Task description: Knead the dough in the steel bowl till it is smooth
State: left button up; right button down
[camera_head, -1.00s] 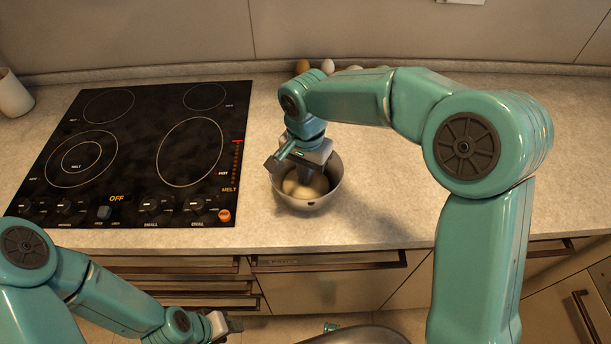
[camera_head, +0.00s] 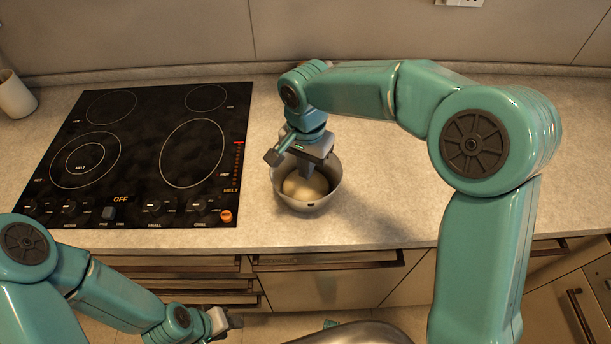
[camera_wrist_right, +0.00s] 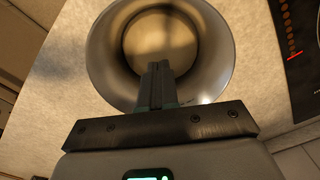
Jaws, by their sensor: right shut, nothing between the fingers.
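The steel bowl (camera_head: 325,203) stands on the counter just right of the cooktop. The pale, rounded dough (camera_head: 299,190) lies in its bottom, and it also shows in the right wrist view (camera_wrist_right: 160,40). My right gripper (camera_head: 305,174) points down into the bowl, its fingers shut and empty, over the far part of the dough. In the right wrist view the shut fingers (camera_wrist_right: 157,70) overlap the dough's edge; I cannot tell whether they touch it. My left gripper (camera_head: 232,322) hangs low in front of the drawers, and its finger opening is too small to read.
The black cooktop (camera_head: 140,150) lies left of the bowl, its display reading OFF. A white cup (camera_head: 14,95) stands at the far left. The counter (camera_head: 385,190) right of the bowl is clear. Drawers (camera_head: 330,285) lie below the counter's front edge.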

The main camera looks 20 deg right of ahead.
aim_at(306, 183)
jog(key=shift+f, duration=0.25)
jog(key=shift+f+b, duration=1.35)
jog(key=shift+f, duration=0.05)
jog(key=shift+r, duration=0.1)
jog(key=shift+w, duration=0.1)
jog(key=shift+w+p, duration=0.15)
jog(key=shift+p, duration=0.15)
jog(key=shift+w+p, duration=0.35)
jog(key=shift+w, duration=0.35)
jog(key=shift+s+r+p, duration=0.3)
jog(key=shift+s+r, duration=0.2)
jog(key=shift+r, duration=0.3)
jog(key=shift+s+r+p, duration=0.25)
jog(key=shift+s+r, duration=0.2)
jog(key=shift+r, duration=0.3)
jog(key=shift+f, duration=0.3)
